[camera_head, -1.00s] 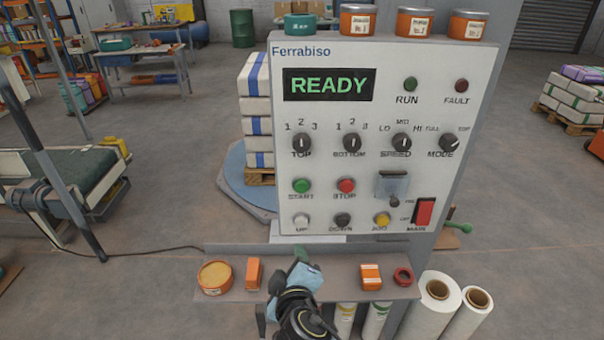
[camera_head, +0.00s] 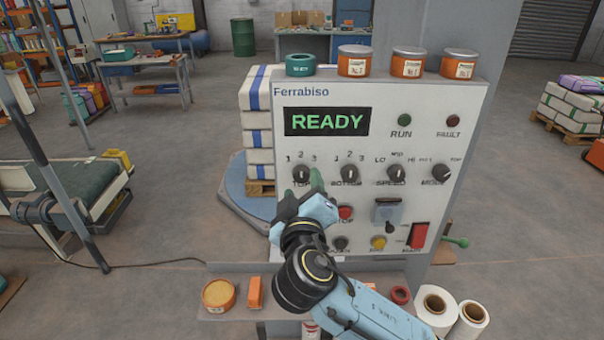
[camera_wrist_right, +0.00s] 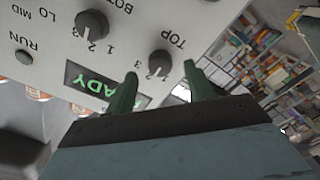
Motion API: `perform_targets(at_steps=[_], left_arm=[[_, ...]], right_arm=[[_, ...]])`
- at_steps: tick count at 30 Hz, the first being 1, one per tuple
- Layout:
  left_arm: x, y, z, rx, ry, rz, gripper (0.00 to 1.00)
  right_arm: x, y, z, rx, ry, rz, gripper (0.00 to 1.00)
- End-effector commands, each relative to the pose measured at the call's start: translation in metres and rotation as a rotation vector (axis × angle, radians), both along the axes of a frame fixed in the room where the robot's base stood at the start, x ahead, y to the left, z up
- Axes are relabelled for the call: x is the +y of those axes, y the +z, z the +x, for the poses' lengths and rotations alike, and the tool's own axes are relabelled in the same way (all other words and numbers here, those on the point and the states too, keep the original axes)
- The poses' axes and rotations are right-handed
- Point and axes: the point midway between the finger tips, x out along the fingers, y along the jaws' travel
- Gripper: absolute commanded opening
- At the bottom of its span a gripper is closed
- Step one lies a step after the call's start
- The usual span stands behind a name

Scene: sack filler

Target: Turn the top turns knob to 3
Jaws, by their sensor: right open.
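The top turns knob (camera_head: 301,173) is a dark round knob with a light mark, on the panel above the word TOP. Its mark appears to point up, towards 2. It also shows in the wrist view (camera_wrist_right: 160,64), where it lies between my two green fingertips in the picture. My right gripper (camera_head: 307,185) is open and empty, with its fingertips just below the knob in the head view. I cannot tell how far they are from the panel. The right gripper hides the start button and part of the TOP label. My left gripper is not in view.
The bottom knob (camera_head: 348,174) sits close to the right of my fingers, with the speed knob (camera_head: 390,174) and mode knob (camera_head: 440,174) beyond. The red stop button (camera_head: 345,213) is beside the gripper. The display (camera_head: 327,121) reads READY. A shelf below holds an orange tub (camera_head: 218,294).

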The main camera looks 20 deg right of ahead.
Motion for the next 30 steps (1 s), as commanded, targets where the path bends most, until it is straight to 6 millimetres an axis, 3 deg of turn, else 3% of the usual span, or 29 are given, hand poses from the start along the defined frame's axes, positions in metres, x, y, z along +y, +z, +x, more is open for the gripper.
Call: perform_targets(at_steps=[6, 17, 27, 30], left_arm=[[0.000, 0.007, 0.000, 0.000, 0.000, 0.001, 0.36], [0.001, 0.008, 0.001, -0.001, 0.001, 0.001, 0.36], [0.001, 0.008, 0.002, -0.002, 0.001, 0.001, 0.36], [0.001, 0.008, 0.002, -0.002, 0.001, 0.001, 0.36]], right_arm=[[-0.008, 0.001, 0.026, 0.000, -0.001, -0.002, 0.54], [-0.009, -0.001, 0.031, 0.001, 0.001, 0.000, 0.54], [-0.009, -0.001, 0.031, 0.001, 0.001, 0.000, 0.12], [-0.009, -0.001, 0.031, 0.001, 0.001, 0.002, 0.09]])
